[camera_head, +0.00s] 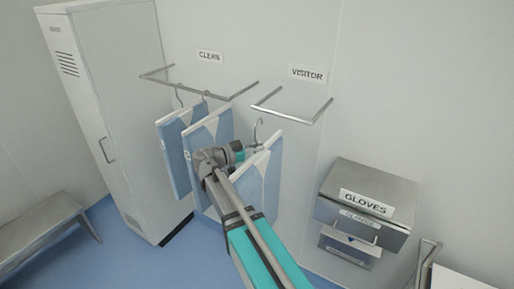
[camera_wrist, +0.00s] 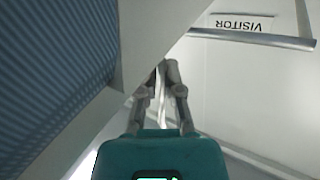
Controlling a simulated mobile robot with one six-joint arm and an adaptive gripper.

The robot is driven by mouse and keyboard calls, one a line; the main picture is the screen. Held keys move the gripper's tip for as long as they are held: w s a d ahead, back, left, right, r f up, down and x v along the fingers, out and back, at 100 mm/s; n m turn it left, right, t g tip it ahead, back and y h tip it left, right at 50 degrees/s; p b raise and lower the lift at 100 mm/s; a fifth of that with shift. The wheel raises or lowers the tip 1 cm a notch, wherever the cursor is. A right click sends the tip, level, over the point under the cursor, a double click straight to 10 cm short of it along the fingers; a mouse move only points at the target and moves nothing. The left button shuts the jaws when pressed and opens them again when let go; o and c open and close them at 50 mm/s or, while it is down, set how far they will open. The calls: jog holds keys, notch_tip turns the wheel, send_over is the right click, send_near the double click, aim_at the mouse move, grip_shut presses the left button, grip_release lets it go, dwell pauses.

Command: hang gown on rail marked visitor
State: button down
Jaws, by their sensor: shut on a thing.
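My gripper (camera_head: 252,149) is shut on the hanger of a blue gown with white trim (camera_head: 262,183), just below the hook. The hanger's hook (camera_head: 258,128) stands up and shows a little below the left part of the visitor rail's front bar, apart from it in the picture. The visitor rail (camera_head: 290,117) is an empty metal bar under the sign VISITOR (camera_head: 307,73). In the wrist view my gripper (camera_wrist: 163,68) holds the hanger, blue gown cloth (camera_wrist: 55,70) fills the left, and the visitor rail (camera_wrist: 255,39) crosses the upper right. The arm hides part of the gown.
Two blue gowns (camera_head: 176,150) hang from the clean rail (camera_head: 200,93) to the left, close to the held gown. A gloves dispenser (camera_head: 365,205) is on the wall at lower right. A tall locker (camera_head: 110,110) and a bench (camera_head: 40,228) stand at left.

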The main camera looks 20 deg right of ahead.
aim_at(278, 136)
jog(key=shift+w+d, duration=0.2)
jog(key=shift+d, duration=0.1)
jog(key=shift+w+d, duration=1.55)
jog(key=shift+d, duration=0.4)
jog(key=shift+w+d, duration=1.6)
jog(key=shift+d, duration=0.4)
jog(key=shift+w+d, duration=1.55)
jog(key=shift+d, duration=0.4)
jog(key=shift+w+d+f, duration=0.1)
jog(key=shift+d, duration=0.05)
jog(key=shift+f+b, duration=1.8)
jog(key=shift+b, duration=0.1)
jog(key=c, duration=0.7)
grip_release()
jog(key=shift+a, duration=0.2)
